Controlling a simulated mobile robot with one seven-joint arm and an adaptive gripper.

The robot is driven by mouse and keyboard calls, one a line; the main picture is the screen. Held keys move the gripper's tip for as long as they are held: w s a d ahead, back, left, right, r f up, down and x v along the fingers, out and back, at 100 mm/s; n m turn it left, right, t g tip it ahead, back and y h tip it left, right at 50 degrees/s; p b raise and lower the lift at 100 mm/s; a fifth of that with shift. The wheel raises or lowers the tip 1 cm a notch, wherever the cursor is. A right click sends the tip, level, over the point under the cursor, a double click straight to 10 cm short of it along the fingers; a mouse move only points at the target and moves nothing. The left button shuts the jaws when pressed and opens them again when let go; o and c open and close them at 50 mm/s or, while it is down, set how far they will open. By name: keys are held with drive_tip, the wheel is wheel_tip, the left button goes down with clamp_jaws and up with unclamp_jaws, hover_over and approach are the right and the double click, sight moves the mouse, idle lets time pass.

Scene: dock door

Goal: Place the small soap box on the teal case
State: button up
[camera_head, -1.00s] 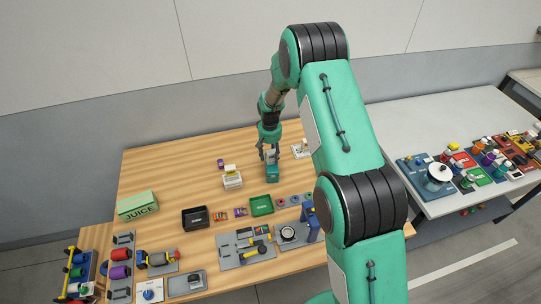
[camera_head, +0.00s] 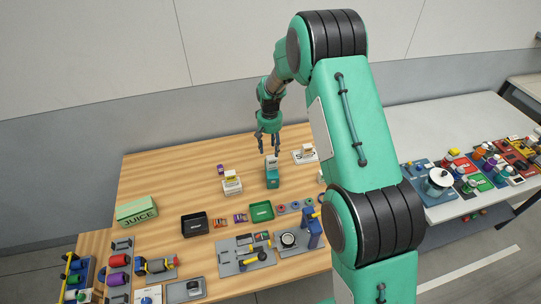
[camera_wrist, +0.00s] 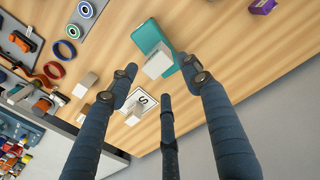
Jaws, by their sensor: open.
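The teal case (camera_head: 272,181) stands upright on the wooden table; its teal side also shows in the wrist view (camera_wrist: 148,36). A small whitish box, seemingly the soap box (camera_head: 272,163), rests on top of the case. In the wrist view the soap box (camera_wrist: 158,63) shows a pale top and grey sides. My gripper (camera_head: 269,149) is above the box, fingers pointing down. In the wrist view my gripper (camera_wrist: 163,82) has its fingers spread with nothing between them, apart from the box.
A white box stack (camera_head: 232,186) stands left of the case, and a purple item (camera_head: 220,169) behind it. A white tile (camera_head: 304,156) with small items lies to the right. A green tray (camera_head: 261,211) and black tray (camera_head: 194,224) lie in front. Bare wood shows at left.

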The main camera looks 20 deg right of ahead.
drive_tip(key=shift+r, duration=1.75)
wheel_tip(320, 180, up, 16)
drive_tip(key=t, duration=0.1)
hover_over(270, 158)
drive_tip(key=s, duration=0.8)
drive_tip(key=s+r+t, duration=0.2)
drive_tip(key=s+r, duration=1)
drive_tip(key=r, duration=0.1)
drive_tip(key=s+r+t, duration=0.1)
drive_tip(key=s+r, duration=0.1)
drive_tip(key=s, duration=1.2)
drive_tip(key=s+a+r+t, duration=0.1)
drive_tip(key=s+r, duration=0.2)
drive_tip(key=s, duration=1.1)
